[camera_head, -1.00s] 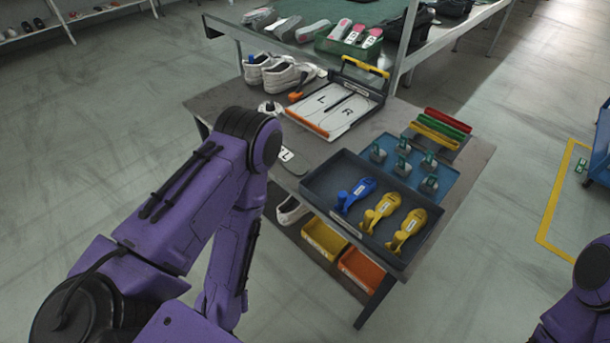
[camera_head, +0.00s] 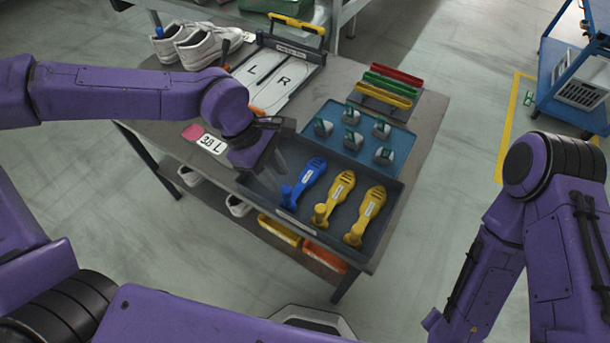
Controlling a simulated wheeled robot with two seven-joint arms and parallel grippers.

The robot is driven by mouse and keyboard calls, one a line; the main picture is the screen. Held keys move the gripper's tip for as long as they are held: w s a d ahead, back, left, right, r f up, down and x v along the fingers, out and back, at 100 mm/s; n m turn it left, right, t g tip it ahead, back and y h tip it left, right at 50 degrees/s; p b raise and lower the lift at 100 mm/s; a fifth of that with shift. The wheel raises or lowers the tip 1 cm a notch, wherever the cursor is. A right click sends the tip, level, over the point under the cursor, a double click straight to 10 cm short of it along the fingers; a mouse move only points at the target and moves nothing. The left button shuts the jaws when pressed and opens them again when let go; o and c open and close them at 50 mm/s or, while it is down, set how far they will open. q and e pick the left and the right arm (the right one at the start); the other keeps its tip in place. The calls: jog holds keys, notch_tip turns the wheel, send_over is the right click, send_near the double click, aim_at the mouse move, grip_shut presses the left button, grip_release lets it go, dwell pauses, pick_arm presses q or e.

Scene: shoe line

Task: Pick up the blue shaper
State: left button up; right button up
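The blue shaper (camera_head: 304,183) lies in the dark tray (camera_head: 378,243), at the left of two yellow shapers (camera_head: 334,198). My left gripper (camera_head: 277,174) points down over the left part of the tray, just left of the blue shaper. Its fingers show as thin grey shapes beside the shaper, partly hidden by the wrist. They look apart from the shaper, but their opening is too small to make out. My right arm comes in at the right, off the table; its gripper is not clearly visible.
A blue tray (camera_head: 336,113) with several green-topped pieces stands behind the dark tray. Red, green and yellow bars (camera_head: 391,83), an L/R board (camera_head: 268,72) and white shoes (camera_head: 196,45) stand further back. A "38 L" insole (camera_head: 209,141) lies left of my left gripper.

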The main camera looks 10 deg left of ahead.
aim_at(284, 189)
pick_arm(q)
jog(key=x, duration=0.6)
jog(key=shift+a+f, duration=0.15)
jog(key=shift+f, duration=0.3)
jog(key=shift+w+d+f, duration=0.1)
jog(key=shift+d+f, duration=0.15)
jog(key=shift+f, duration=0.05)
jog(key=shift+a, duration=0.1)
grip_shut()
